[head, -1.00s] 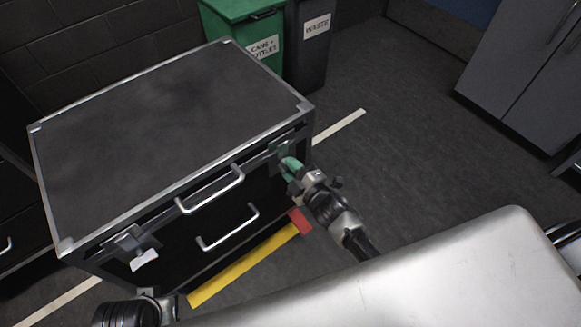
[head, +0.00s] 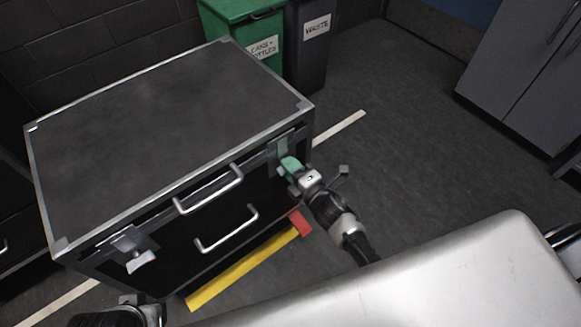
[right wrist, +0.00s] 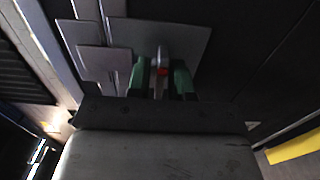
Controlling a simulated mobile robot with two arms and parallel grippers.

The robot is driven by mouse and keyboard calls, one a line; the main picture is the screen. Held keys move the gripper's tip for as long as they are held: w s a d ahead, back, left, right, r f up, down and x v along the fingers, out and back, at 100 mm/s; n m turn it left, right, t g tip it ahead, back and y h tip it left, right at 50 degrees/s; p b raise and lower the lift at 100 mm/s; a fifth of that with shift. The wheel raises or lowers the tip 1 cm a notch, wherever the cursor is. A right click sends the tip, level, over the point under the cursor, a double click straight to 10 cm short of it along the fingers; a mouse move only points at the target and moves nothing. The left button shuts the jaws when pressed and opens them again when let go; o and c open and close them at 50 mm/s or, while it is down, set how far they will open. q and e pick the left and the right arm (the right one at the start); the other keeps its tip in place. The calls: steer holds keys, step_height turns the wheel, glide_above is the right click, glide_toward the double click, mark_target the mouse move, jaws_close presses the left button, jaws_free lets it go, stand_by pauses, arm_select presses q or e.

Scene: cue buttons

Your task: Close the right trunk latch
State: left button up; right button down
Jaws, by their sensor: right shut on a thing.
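The black trunk (head: 170,110) with metal edges stands at left in the head view, its lid down. The right latch (head: 281,148) is a grey plate at the right end of its front, partly hidden by my right gripper (head: 290,166). In the right wrist view, the green fingers (right wrist: 163,82) are shut on the latch's thin turn handle (right wrist: 161,62), in front of the grey latch plate (right wrist: 190,38). A red spot shows between the fingers. The left latch (head: 128,240) has a pale T-shaped handle (head: 141,261). My left gripper's fingers are not seen.
Two metal pull handles (head: 228,228) are on the trunk front. A yellow bar (head: 240,270) with a red end (head: 300,223) lies low before it. A green bin (head: 240,25) and a grey bin (head: 312,50) stand behind. Floor to the right is clear.

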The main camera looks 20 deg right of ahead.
stand_by(0.3)
steer(key=c, duration=1.2)
jaws_free()
steer(key=shift+c, duration=0.2)
